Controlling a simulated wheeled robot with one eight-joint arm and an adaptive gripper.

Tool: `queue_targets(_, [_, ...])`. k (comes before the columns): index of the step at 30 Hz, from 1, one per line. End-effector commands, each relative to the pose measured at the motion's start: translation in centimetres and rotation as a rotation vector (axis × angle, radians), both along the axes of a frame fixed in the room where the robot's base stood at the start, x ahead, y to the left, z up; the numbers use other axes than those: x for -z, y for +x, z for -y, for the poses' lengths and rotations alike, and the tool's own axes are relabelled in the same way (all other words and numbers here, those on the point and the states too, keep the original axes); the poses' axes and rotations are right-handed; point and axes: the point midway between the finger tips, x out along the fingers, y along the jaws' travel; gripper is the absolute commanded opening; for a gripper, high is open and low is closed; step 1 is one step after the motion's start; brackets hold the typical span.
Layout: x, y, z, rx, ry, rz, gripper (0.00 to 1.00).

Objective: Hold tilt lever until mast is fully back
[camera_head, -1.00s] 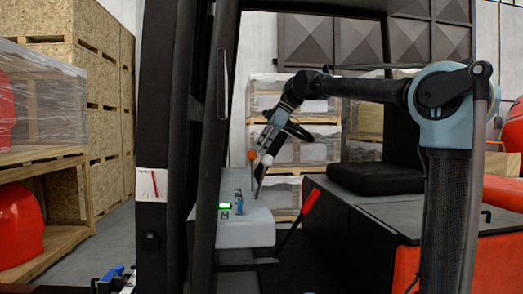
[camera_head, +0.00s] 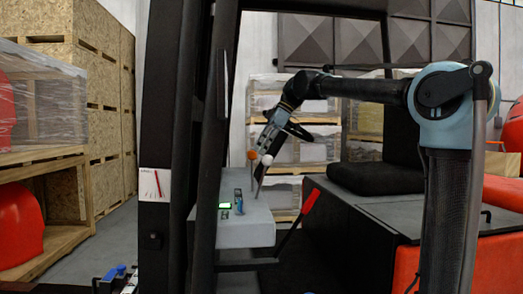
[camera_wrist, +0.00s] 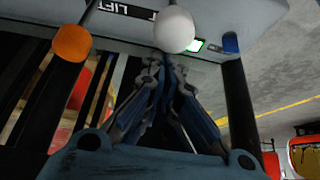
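The grey control console (camera_head: 238,230) of the forklift carries an orange-knobbed lever (camera_head: 252,155) and a white-knobbed lever (camera_head: 267,160). In the wrist view the orange knob (camera_wrist: 72,43) is at upper left and the white knob (camera_wrist: 174,29) at top centre. A "LIFT" label (camera_wrist: 128,10) shows between them; another label is mostly hidden behind the white knob. My gripper (camera_wrist: 163,68) is drawn together, with no object seen between its fingers. Its tips are close to the white knob in the picture; contact cannot be told. In the head view my gripper (camera_head: 264,145) is just above the knobs.
A dark mast post (camera_head: 165,120) stands left of the console. A red-handled lever (camera_head: 300,215) rises right of it, before the black seat (camera_head: 375,178). A small green display (camera_head: 225,206) is on the console. Wrapped pallets (camera_head: 300,150) stand behind.

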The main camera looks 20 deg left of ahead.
Motion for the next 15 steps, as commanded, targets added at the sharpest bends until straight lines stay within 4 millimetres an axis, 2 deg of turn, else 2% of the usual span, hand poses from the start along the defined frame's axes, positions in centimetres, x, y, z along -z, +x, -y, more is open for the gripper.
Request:
queue_targets(1, [0.35, 0.33, 0.65, 0.004, -0.015, 0.006, 0.00])
queue_targets(15, [0.22, 0.27, 0.29, 0.004, -0.014, 0.005, 0.00])
